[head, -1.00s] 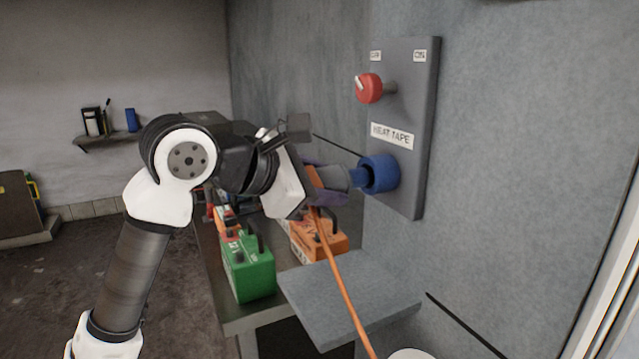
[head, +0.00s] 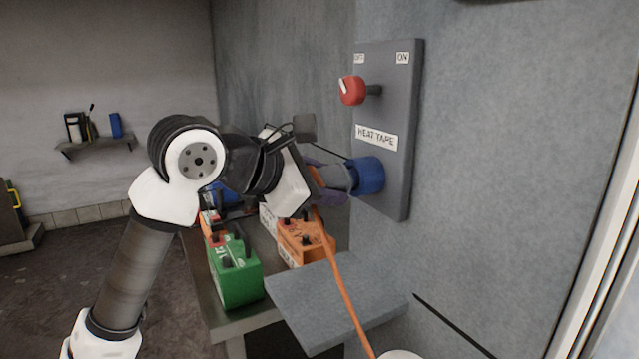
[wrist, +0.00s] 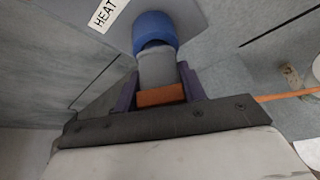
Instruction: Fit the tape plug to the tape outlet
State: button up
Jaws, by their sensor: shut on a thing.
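The tape outlet (head: 369,175) is a blue round socket on the grey wall panel, below the HEAT TAPE label. It also shows in the wrist view (wrist: 154,31). The tape plug (wrist: 157,68) has a grey body and an orange back part, with an orange cable. My gripper (head: 325,182) is shut on the plug; its two purple fingers (wrist: 158,88) flank it in the wrist view. The plug's front end meets the outlet's mouth and is hidden there, in line with it. How deep it sits I cannot tell.
A red rotary switch (head: 353,90) sits above the outlet on the panel (head: 397,140). A grey shelf (head: 338,300) juts out below, with the orange cable (head: 345,285) hanging past it. Green (head: 236,280) and orange (head: 303,240) cases stand on the bench.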

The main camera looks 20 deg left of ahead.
jog(key=shift+w+d, duration=0.5)
jog(key=shift+w, duration=0.1)
jog(key=o, duration=1.3)
jog(key=shift+c, duration=0.2)
jog(key=b+v, duration=0.2)
jog(key=v, duration=1.2)
jog(key=shift+w+d, duration=0.1)
